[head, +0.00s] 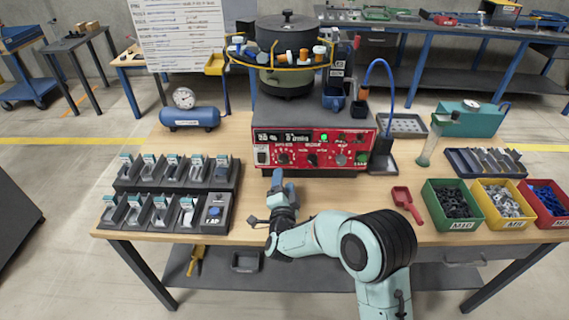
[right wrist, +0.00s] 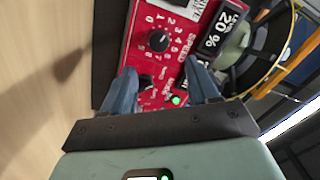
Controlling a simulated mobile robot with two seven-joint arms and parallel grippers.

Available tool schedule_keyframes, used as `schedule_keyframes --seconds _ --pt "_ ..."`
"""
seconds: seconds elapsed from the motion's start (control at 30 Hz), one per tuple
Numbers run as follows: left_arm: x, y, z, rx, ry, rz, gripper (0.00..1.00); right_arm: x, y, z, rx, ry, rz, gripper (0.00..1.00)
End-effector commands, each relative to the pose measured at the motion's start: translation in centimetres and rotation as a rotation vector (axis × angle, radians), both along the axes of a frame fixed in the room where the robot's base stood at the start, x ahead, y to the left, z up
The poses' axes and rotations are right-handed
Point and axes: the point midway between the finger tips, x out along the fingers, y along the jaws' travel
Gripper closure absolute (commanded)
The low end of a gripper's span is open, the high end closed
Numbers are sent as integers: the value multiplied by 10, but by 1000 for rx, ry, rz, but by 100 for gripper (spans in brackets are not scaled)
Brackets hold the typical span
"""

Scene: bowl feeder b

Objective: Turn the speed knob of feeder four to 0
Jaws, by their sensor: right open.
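The bowl feeder has a red control panel (head: 350,144) at the back middle of the table. In the right wrist view, a black speed knob (right wrist: 158,40) has a number scale around it and the word SPEED beside it. I cannot read its pointer clearly. A second dark knob (right wrist: 147,82) sits nearer, in the gap between my fingers. My right gripper (head: 278,178) is open in front of the panel's left part; its two blue fingers (right wrist: 162,82) also show in the right wrist view, with nothing gripped. The speed knob lies beyond the fingertips. My left gripper is out of view.
A display (right wrist: 217,36) beside the knob reads 20 %. The black rack (head: 180,174) of small parts stands left, and a red scoop (head: 405,200) and coloured bins (head: 455,222) stand right. A blue hose (head: 388,80) rises behind.

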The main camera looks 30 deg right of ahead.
Motion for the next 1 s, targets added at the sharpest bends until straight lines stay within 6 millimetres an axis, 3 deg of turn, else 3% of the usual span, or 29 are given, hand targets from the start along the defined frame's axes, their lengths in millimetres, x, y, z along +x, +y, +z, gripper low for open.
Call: schedule_keyframes --seconds 0.2,0.4,0.83,0.87,1.0 --pt "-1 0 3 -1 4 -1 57 39 -25 0 -2 -1 -3 40" --pt "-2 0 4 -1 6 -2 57 61 -38 -1 -1 2 -1 40" --pt "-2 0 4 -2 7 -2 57 69 -42 -1 0 2 0 40" --pt "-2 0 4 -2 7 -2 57 69 -42 -1 0 2 0 47" --pt "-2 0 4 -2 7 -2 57 69 -42 0 0 2 0 92"
